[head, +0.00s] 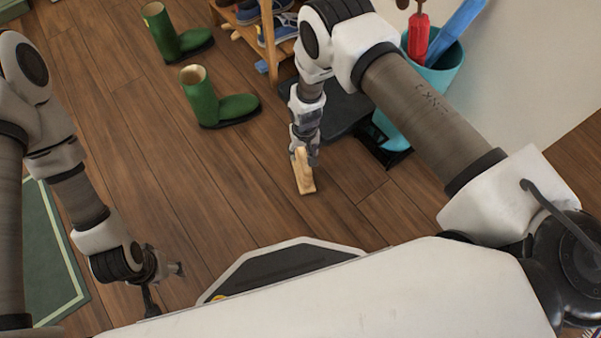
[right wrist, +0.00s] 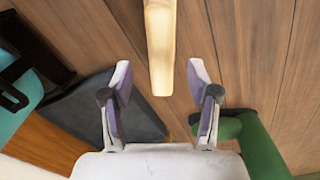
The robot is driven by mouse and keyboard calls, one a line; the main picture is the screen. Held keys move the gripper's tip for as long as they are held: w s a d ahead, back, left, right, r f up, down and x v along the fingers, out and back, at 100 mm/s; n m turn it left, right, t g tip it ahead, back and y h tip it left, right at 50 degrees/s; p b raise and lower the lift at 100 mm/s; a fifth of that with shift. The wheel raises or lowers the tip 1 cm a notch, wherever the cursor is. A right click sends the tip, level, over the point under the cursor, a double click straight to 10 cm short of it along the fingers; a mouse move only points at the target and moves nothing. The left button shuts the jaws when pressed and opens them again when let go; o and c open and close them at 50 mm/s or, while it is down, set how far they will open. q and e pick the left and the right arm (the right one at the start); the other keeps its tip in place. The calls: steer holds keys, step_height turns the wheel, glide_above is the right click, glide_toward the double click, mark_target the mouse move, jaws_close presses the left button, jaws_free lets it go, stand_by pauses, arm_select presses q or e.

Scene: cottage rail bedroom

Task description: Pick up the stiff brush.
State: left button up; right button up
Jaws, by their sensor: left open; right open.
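The stiff brush (head: 304,178) shows as a pale wooden block on the plank floor in the head view, just below my right gripper (head: 304,150). In the right wrist view the brush (right wrist: 160,45) comes in from the top edge, and its near end lies between the two spread fingers of the right gripper (right wrist: 159,78), with a gap on each side. The right gripper is open and holds nothing. Its bristles are not visible. My left gripper (head: 168,270) is open and empty, low at the left, far from the brush.
Green boots (head: 222,108) stand beyond the brush to the left. A dark mat (head: 345,108) and a teal bucket (head: 440,75) with tools are behind and to the right. A wooden shoe rack (head: 268,45) stands at the back. A green rug (head: 45,250) lies at far left; floor between is clear.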

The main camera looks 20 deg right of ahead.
mark_target(303, 156)
steer(key=f+b, duration=0.1)
steer(key=f, duration=0.1)
steer(key=f+b, duration=0.1)
steer(key=f, duration=0.2)
steer(key=f+b, duration=0.2)
steer(key=shift+w+f, duration=0.15)
steer(key=shift+w, duration=0.1)
steer(key=shift+r, duration=0.2)
jaws_close()
